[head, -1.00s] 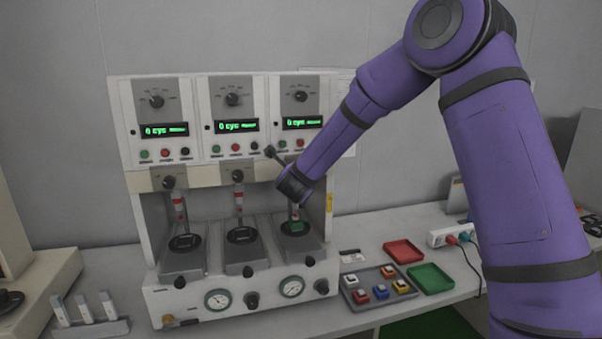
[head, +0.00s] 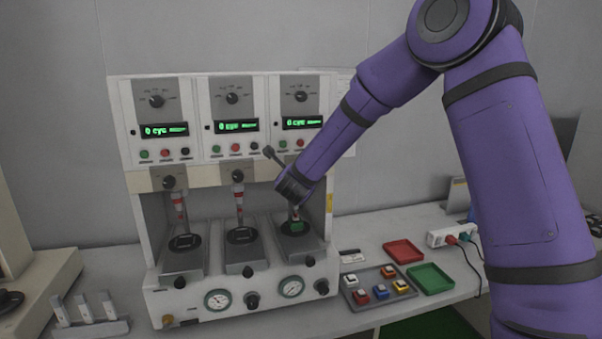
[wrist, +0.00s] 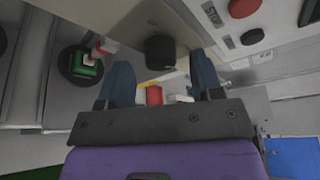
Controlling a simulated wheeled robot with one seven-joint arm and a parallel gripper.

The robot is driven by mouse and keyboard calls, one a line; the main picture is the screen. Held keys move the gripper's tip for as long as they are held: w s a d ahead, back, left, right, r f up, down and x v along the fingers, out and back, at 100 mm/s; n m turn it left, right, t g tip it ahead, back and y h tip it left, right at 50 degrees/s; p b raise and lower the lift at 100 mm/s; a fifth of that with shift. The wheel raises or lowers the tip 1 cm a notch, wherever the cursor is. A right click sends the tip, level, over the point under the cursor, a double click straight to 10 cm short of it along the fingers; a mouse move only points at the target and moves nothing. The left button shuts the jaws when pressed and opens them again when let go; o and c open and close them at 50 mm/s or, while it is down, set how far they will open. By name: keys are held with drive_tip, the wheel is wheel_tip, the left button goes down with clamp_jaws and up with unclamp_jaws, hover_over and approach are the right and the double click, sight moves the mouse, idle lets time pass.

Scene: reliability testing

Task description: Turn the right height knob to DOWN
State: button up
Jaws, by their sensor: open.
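The right height knob (wrist: 160,52) is black and round in the wrist view, on the beige panel of the test machine (head: 120,110). My gripper (wrist: 161,62) is open, its two blue fingers on either side of the knob, with gaps visible. I cannot tell how far the fingers reach along the knob. In the head view my gripper (head: 293,186) is in front of the right station, and my arm hides the knob there. No DOWN mark is readable.
The left (head: 169,182) and middle (head: 237,176) height knobs show to the left. A green sample (wrist: 87,66) sits on the right station's platform. A tray of coloured blocks (head: 362,299), a red tray (head: 404,252) and a green tray (head: 430,278) lie at the right.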

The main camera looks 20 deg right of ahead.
drive_tip(key=v, duration=0.9)
drive_tip(key=shift+s, duration=0.15)
drive_tip(key=s+d+r+n+g+y, duration=0.1)
drive_tip(key=s+r+n+g+y, duration=0.1)
drive_tip(key=s+r+n+y, duration=0.4)
drive_tip(key=s+r+n+g+y, duration=0.1)
drive_tip(key=s+r+n, duration=0.2)
drive_tip(key=s+n, duration=0.65)
drive_tip(key=s+d+f+n+g, duration=0.1)
drive_tip(key=s+d+n+g, duration=0.2)
drive_tip(key=s, duration=0.8)
drive_tip(key=s+d+n+g+h, duration=0.1)
drive_tip(key=s+d+n+g, duration=0.2)
drive_tip(key=s+d+n, duration=0.4)
drive_tip(key=s+n, duration=0.2)
drive_tip(key=s, duration=0.3)
drive_tip(key=shift+f+g+h, duration=0.3)
drive_tip(key=shift+f, duration=0.1)
